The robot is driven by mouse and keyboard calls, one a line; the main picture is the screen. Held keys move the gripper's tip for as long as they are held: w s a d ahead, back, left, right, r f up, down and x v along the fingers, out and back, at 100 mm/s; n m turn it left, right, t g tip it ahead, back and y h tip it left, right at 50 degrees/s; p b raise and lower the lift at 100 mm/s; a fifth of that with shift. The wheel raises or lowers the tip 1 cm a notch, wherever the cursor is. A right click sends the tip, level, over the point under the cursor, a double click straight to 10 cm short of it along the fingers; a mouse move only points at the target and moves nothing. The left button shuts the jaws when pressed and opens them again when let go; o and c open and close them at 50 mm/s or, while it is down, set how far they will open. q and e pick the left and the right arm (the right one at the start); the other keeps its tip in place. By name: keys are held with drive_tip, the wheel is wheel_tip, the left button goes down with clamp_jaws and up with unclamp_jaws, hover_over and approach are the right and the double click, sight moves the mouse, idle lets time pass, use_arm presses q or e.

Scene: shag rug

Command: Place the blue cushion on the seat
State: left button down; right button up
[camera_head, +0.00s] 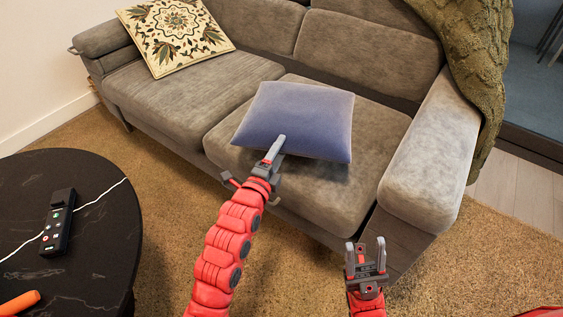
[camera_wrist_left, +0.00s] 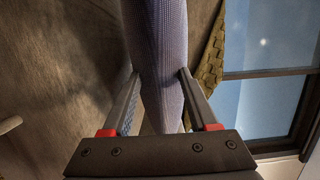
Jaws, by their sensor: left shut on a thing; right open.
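The blue cushion (camera_head: 298,118) is over the right seat of the grey sofa (camera_head: 330,190), lying nearly flat with a slight tilt. I cannot tell whether its underside touches the seat. My left gripper (camera_head: 277,148) is shut on the cushion's near edge. In the left wrist view the cushion (camera_wrist_left: 160,60) runs between the two fingers of the left gripper (camera_wrist_left: 158,95). My right gripper (camera_head: 365,258) is open and empty, in front of the sofa near its right armrest.
A patterned cushion (camera_head: 174,34) leans on the sofa's left seat. A green knitted throw (camera_head: 478,60) hangs over the right armrest side. A dark round table (camera_head: 90,220) at left holds a remote (camera_head: 58,225) and an orange object (camera_head: 20,303). Brown rug (camera_head: 165,190) lies between.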

use_arm(q)
wheel_tip(320, 180, down, 4)
drive_tip(key=shift+r+b, duration=0.1)
drive_tip(key=shift+b, duration=0.75)
drive_tip(key=shift+r, duration=0.1)
drive_tip(key=shift+c, duration=0.9)
unclamp_jaws()
drive_tip(key=shift+f, duration=0.2)
